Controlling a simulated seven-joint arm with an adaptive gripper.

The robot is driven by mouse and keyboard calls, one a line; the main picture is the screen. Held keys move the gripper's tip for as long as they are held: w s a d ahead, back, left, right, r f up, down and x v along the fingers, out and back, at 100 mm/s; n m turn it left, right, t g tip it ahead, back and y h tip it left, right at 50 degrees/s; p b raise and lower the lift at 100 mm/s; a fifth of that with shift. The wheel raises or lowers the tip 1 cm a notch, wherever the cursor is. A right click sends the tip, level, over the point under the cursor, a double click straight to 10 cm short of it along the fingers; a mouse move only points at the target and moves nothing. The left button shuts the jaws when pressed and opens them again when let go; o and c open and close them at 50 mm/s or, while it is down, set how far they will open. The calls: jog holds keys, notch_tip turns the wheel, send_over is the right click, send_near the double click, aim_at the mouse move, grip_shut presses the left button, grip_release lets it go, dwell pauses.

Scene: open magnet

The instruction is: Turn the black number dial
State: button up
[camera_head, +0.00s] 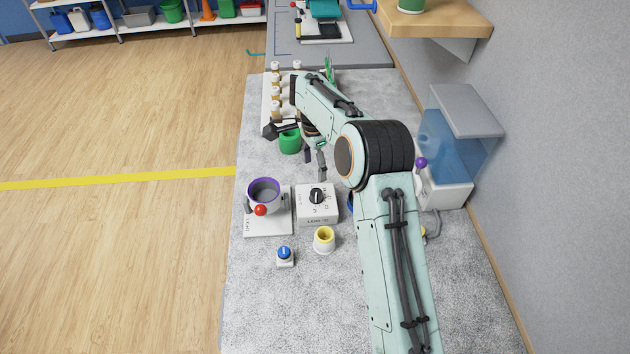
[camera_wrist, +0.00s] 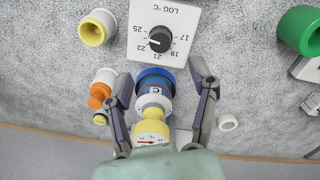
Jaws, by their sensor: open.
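The black number dial (camera_head: 317,196) sits on a white box (camera_head: 329,216) on the grey speckled bench. In the wrist view the dial (camera_wrist: 160,39) is ringed by numbers on the white face (camera_wrist: 142,19), with "LOG °C" printed on it; its white mark points toward 23. My gripper (camera_head: 315,159) is open and above the bench, beyond the box in the head view. In the wrist view its two fingers (camera_wrist: 162,82) lie below and to either side of the dial, apart from it. The dial is fully visible there, and nothing is held.
A blue and yellow object (camera_wrist: 153,88) appears between the fingers in the wrist view; its height is unclear. A yellow cup (camera_head: 324,239), a blue button (camera_head: 285,254), a purple-rimmed pot (camera_head: 264,190) and a green cup (camera_head: 290,142) stand around the box. Bare bench lies at the front.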

jog(key=shift+r, duration=1.45)
notch_tip(320, 180, up, 11)
jog(key=d+t, duration=0.2)
jog(key=s+d+r+n+t, duration=0.1)
jog(key=s+d+r+n, duration=0.15)
jog(key=s+r, duration=0.8)
jog(key=s+f+n+g, duration=0.1)
jog(key=s+f+n, duration=0.3)
jog(key=s, duration=0.4)
jog(key=s+f+n+g, duration=0.1)
jog(key=s+f+n, duration=0.2)
jog(key=s, duration=0.6)
jog(key=s+f+n+y, duration=0.1)
jog(key=s+f+n, duration=0.3)
jog(key=s+f, duration=0.3)
jog(key=shift+s+a+n+g, duration=0.3)
jog(key=shift+s+n+g, duration=0.1)
jog(key=shift+s, duration=0.45)
